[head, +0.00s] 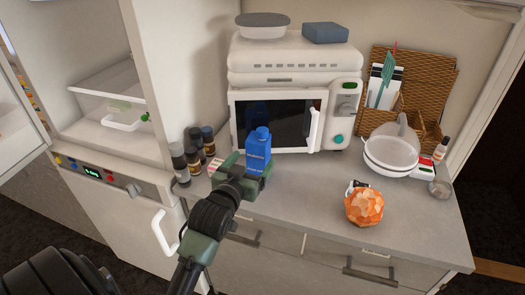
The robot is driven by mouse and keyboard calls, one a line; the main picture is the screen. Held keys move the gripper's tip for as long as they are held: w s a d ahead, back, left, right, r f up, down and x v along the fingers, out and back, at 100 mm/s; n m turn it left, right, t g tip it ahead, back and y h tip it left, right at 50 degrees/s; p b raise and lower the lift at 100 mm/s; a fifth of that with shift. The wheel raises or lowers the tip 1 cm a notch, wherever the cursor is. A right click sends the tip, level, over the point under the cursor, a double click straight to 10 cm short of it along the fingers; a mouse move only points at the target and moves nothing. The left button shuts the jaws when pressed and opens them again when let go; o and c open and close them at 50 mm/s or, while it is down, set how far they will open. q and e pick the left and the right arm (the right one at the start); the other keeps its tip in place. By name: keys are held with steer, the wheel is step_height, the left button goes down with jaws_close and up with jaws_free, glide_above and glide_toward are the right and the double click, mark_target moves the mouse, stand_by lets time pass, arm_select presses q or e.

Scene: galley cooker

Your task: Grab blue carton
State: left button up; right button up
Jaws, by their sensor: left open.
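The blue carton (258,152) stands upright on the grey counter, in front of the white microwave's dark door. My left gripper (243,164) reaches in from the lower left and is open at the carton. One finger shows to the left of the carton and another part near its lower front. The carton's lower part is partly hidden by the gripper, and I cannot tell whether the fingers touch it. My right gripper is not in view.
The microwave (240,107) stands close behind the carton. Several dark-capped bottles (193,153) stand to the left. An orange faceted ball (364,206) and a white strainer bowl (390,155) are to the right. The counter between carton and ball is mostly clear.

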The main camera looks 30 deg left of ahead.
mark_target(255, 154)
arm_select(q)
steer(key=shift+w+a+r+p, duration=0.1)
steer(key=shift+w+a+p, duration=0.15)
steer(key=shift+w, duration=0.4)
steer(key=shift+w+a+r+p, duration=0.1)
steer(key=shift+w+p, duration=0.1)
steer(key=shift+w, duration=0.4)
steer(key=x, duration=0.3)
steer(key=shift+w+a+f+p, duration=0.2)
steer(key=shift+w+p, duration=0.1)
steer(key=shift+p, duration=0.1)
steer(key=shift+w, duration=0.2)
steer(key=c, duration=1.8)
jaws_close()
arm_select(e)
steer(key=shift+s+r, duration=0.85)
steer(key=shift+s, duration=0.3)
arm_select(q)
steer(key=shift+r, duration=0.15)
